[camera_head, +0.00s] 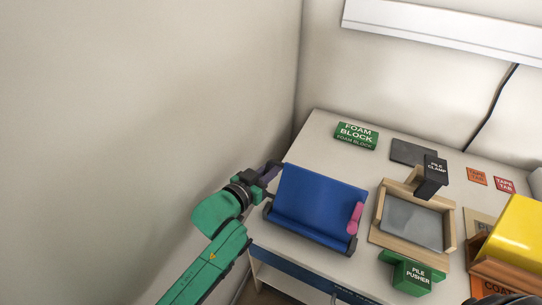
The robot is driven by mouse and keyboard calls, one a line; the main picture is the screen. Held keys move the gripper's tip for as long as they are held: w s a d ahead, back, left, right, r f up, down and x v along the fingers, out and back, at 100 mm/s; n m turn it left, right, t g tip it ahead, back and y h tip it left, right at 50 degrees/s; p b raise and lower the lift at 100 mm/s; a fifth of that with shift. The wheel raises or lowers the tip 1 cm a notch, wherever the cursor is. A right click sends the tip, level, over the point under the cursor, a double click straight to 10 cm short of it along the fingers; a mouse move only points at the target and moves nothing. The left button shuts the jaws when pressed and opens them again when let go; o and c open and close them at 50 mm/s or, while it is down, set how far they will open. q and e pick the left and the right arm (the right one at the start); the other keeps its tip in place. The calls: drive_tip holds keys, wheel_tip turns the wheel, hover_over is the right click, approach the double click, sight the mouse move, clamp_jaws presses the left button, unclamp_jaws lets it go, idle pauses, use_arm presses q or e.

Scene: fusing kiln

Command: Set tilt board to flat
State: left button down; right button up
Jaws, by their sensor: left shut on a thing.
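The tilt board is a blue panel (318,203) in a dark frame at the left of the white table, and its blue face looks sloped. A pink piece (355,218) sits at its right edge. My left gripper (271,171) is at the board's upper left edge, at the end of the green arm. It is shut on the tilt board there; its fingertips are small and dark, so the exact grip is hard to see.
A wooden tray (451,232) with a grey sheet and a black pile clamp (432,178) stands right of the board. A green pile pusher (412,278) is in front. A green foam block (356,136) lies behind. A yellow piece (515,232) is far right.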

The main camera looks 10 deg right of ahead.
use_arm(q)
drive_tip(key=w+d+f+g+y+p, duration=0.1)
drive_tip(key=p, duration=0.3)
drive_tip(key=shift+f+g+y, duration=0.1)
drive_tip(key=shift+g+y, duration=0.2)
drive_tip(key=shift+g, duration=0.1)
drive_tip(key=shift+w+d+f+n+g+y+p, duration=0.15)
drive_tip(key=shift+f+g+y+p, duration=0.15)
drive_tip(key=shift+f+p, duration=0.15)
drive_tip(key=shift+w+f+n+g+y+p, duration=0.2)
drive_tip(key=shift+f+g+p, duration=0.1)
drive_tip(key=shift+f+p, duration=0.15)
drive_tip(key=shift+f, duration=0.5)
use_arm(e)
wheel_tip(320, 180, up, 8)
drive_tip(key=shift+f, duration=0.1)
use_arm(q)
drive_tip(key=c, duration=0.9)
unclamp_jaws()
drive_tip(key=shift+w+d, duration=0.15)
use_arm(e)
drive_tip(key=shift+d, duration=0.1)
